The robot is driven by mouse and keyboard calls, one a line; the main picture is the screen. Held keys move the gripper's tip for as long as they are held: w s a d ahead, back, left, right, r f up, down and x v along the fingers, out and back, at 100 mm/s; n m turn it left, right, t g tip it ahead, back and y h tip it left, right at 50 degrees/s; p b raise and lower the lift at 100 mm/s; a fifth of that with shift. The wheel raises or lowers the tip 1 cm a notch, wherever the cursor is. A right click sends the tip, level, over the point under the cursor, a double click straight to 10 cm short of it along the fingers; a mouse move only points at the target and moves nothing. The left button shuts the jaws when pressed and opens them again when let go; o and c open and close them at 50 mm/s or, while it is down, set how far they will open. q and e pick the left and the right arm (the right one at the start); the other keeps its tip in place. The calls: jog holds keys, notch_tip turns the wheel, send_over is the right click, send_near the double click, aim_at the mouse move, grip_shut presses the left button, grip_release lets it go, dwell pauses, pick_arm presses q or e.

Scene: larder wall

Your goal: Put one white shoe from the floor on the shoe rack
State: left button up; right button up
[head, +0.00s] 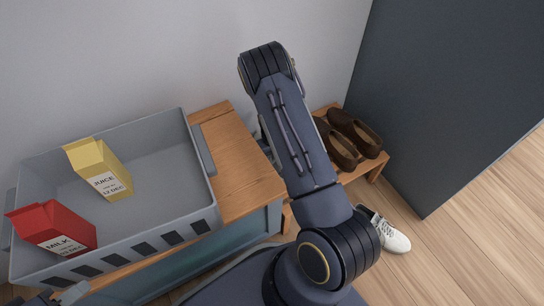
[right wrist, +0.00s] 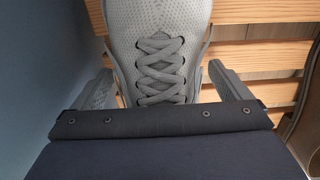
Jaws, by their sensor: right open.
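A white shoe (head: 393,238) lies on the floor in front of the wooden shoe rack (head: 375,168), partly covered by my right arm in the head view. Another laced shoe, pale grey in the shade (right wrist: 160,60), fills the middle of the right wrist view over the rack's slats (right wrist: 262,55). My right gripper (right wrist: 160,88) is open, with one finger on each side of this shoe. Whether the fingers touch it cannot be told. In the head view my arm hides this shoe and gripper. A small part of my left gripper (head: 72,293) shows at the bottom left; its jaws are unclear.
Brown shoes (head: 356,132) occupy the rack's right part. A wooden-topped bench (head: 235,160) stands left of the rack, carrying a grey crate (head: 160,237) with a juice carton (head: 100,170) and a milk carton (head: 52,228). A dark panel (head: 430,110) stands to the right.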

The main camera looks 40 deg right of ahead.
notch_tip(320, 180, up, 12)
jog(key=p, duration=0.5)
jog(key=shift+s, duration=0.1)
